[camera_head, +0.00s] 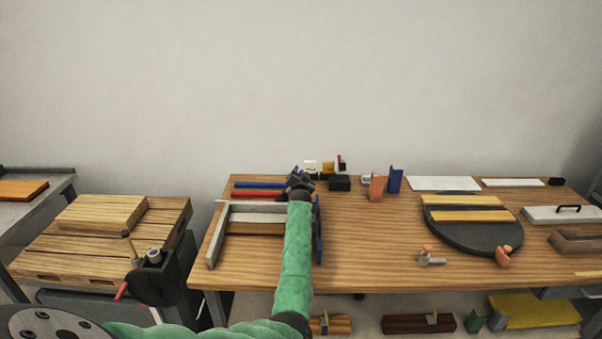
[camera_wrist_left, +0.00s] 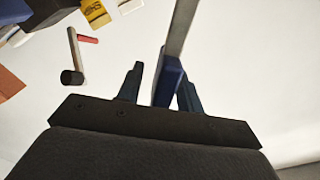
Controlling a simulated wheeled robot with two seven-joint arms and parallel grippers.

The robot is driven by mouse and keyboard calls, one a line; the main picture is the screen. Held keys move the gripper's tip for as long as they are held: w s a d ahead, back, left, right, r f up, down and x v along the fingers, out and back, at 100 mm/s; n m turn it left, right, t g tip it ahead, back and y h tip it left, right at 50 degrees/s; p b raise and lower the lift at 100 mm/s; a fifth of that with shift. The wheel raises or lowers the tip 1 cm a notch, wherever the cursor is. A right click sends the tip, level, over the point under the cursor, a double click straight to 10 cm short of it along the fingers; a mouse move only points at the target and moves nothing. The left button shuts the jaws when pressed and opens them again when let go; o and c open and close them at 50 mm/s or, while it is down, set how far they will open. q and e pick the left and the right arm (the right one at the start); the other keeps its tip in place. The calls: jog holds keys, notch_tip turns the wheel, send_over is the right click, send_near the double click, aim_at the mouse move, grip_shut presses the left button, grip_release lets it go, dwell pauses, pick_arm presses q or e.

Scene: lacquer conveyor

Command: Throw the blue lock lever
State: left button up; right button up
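My left gripper (camera_head: 299,182), on the green arm, is at the back right corner of a pale frame fixture (camera_head: 222,235) on the wooden bench. In the left wrist view its two dark fingers (camera_wrist_left: 160,88) stand apart. A blue piece (camera_wrist_left: 168,80) with a long grey bar shows between them, close to the right finger with a gap at the left one. Whether they touch is unclear. A blue upright strip (camera_head: 319,240) stands at the fixture's right side. I cannot tell which blue part is the lock lever. My right gripper is not in view.
Blue (camera_head: 258,185) and red (camera_head: 257,194) bars lie behind the fixture. A black box (camera_head: 340,183), orange block (camera_head: 377,188) and blue block (camera_head: 395,180) stand right of the gripper. A dark round turntable (camera_head: 470,237) holds yellow bars. The bench middle is clear.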

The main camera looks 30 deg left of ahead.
pick_arm(q)
jog(key=shift+w+a+f, duration=0.1)
jog(key=shift+w, duration=0.1)
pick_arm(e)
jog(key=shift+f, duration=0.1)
pick_arm(q)
jog(key=shift+c, duration=0.3)
grip_shut()
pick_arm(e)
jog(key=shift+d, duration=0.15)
